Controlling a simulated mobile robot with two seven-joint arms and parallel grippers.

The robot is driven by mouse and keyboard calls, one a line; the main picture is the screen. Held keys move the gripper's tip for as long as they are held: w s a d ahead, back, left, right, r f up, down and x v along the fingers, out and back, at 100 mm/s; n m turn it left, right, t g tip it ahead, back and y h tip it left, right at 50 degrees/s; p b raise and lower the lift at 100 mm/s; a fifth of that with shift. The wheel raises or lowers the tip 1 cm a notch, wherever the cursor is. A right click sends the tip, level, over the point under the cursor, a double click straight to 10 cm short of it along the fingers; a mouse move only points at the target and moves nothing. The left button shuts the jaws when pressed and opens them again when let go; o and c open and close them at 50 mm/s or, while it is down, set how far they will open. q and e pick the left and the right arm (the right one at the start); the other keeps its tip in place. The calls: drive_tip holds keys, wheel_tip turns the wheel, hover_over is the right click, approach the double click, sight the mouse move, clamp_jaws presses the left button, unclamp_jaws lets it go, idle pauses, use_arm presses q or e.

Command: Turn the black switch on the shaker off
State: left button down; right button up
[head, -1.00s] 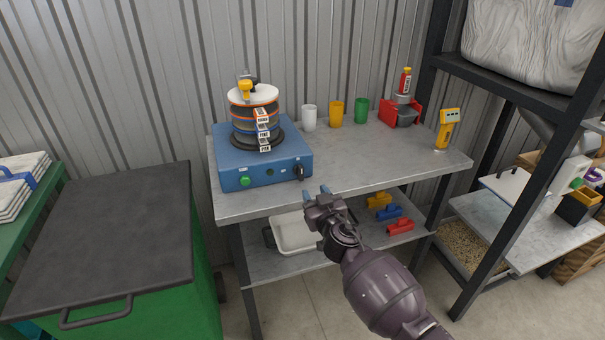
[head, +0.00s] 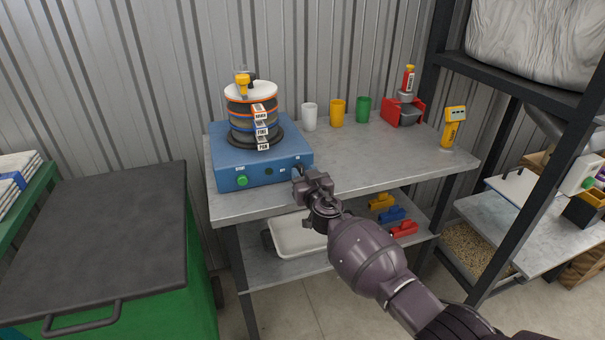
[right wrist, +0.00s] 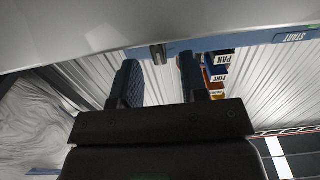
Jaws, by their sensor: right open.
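The shaker (head: 228,176) is a blue box with a sieve stack (head: 254,120) on top, standing at the left of the grey bench. A green button (head: 242,181) is on the left of its front face. The black switch, at the right of that face, is mostly hidden behind my right gripper (head: 301,174) in the head view. In the right wrist view the switch (right wrist: 158,54) shows as a small dark bar between the two open, blue-padded fingers. Whether they touch it I cannot tell. My left gripper is out of view.
A yellow handheld device (head: 453,128) is at the right. The bench top (head: 385,160) is clear in front. A black-lidded green bin (head: 110,230) stands left.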

drive_tip(key=shift+x, duration=0.85)
clamp_jaws()
